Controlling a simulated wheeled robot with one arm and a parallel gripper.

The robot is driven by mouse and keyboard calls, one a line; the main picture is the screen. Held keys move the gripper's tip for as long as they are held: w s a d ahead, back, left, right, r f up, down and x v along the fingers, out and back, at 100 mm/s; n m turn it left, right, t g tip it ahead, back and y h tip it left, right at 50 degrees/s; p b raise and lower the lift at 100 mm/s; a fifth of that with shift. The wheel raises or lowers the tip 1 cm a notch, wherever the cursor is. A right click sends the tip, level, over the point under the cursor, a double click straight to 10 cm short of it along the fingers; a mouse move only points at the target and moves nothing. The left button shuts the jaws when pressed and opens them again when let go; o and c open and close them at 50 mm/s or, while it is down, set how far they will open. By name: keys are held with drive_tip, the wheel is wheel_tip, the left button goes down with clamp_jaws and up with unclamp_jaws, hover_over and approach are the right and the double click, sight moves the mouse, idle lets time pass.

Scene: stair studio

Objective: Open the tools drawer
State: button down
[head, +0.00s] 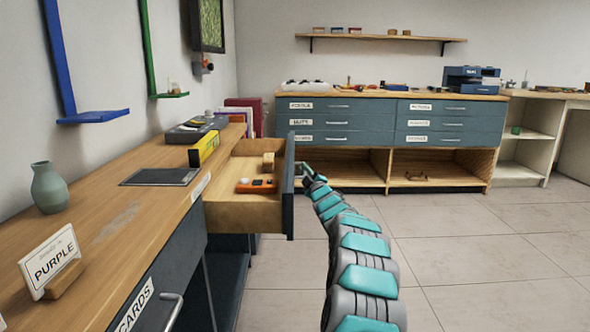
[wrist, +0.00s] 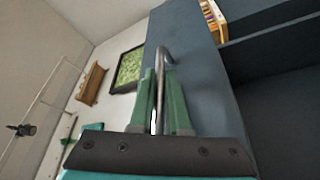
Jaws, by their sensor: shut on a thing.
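A wooden drawer (head: 245,212) with a dark blue-grey front (head: 289,190) stands pulled out from the left counter. It holds an orange device (head: 256,186) and a small wooden block (head: 268,161). Its front faces away from the head camera, so any label on it is hidden. My gripper (head: 304,171) is at the outer side of this front. In the wrist view my green fingers (wrist: 161,100) are shut on a metal bar handle (wrist: 160,62) on a blue-grey front (wrist: 190,60).
The counter (head: 110,225) carries a vase (head: 49,188), a PURPLE sign (head: 52,262) and a dark tablet (head: 160,176). A nearer drawer is labelled CARDS (head: 135,305). A blue drawer cabinet (head: 390,120) stands at the back. Tiled floor (head: 470,260) is clear on the right.

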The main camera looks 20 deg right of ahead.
drive_tip(key=shift+s+d, duration=0.1)
drive_tip(key=shift+d, duration=0.15)
drive_tip(key=c, duration=0.9)
unclamp_jaws()
drive_tip(key=shift+b+v, duration=0.5)
drive_tip(key=shift+v, duration=3.3)
